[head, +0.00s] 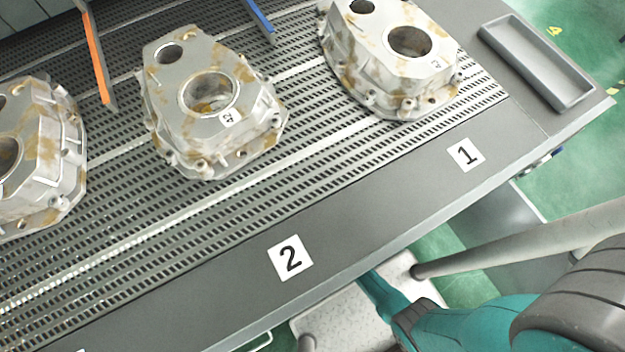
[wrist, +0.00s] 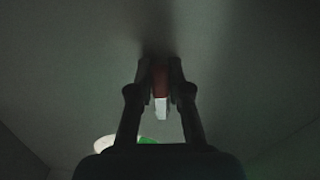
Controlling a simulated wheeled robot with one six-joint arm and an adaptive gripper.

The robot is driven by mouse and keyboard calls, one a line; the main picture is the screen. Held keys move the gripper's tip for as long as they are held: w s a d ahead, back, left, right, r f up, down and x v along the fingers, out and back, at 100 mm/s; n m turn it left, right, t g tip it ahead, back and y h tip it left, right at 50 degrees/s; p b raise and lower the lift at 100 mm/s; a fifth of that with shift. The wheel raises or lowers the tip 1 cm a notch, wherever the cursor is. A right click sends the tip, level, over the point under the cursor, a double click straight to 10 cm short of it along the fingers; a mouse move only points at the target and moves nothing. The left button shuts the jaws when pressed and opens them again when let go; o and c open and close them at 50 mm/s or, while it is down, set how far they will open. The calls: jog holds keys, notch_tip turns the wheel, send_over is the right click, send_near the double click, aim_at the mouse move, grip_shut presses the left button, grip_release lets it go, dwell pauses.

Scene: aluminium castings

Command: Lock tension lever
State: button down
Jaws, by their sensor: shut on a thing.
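In the wrist view my gripper (wrist: 161,66) is shut on the tension lever (wrist: 160,82), a dark red piece with a pale lower end. The lever stands between the two fingertips, against a dark grey surface. The view is dim, so the lever's pivot and its exact angle cannot be made out. In the head view my gripper and the red lever are hidden; my teal arm reaches in beneath the table's front edge.
Several stained aluminium castings (head: 215,110) sit on the slotted table. The grey front border (head: 380,215) carries labels 1 and 2. A grey tray (head: 535,65) lies at the right end. A small blue-ended part (head: 546,157) juts from the table's side. Green floor shows beyond.

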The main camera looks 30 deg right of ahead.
jog(key=shift+d+f+n, duration=0.6)
jog(key=shift+f+n, duration=0.05)
jog(key=shift+n, duration=1.1)
jog(key=shift+d+f+n, duration=0.6)
jog(key=shift+f+n, duration=0.1)
jog(key=shift+n, duration=1.1)
jog(key=shift+d+f+n, duration=0.6)
jog(key=shift+f+n, duration=0.05)
jog(key=shift+n, duration=1.1)
jog(key=c, duration=1.1)
grip_release()
jog(key=s, duration=1.2)
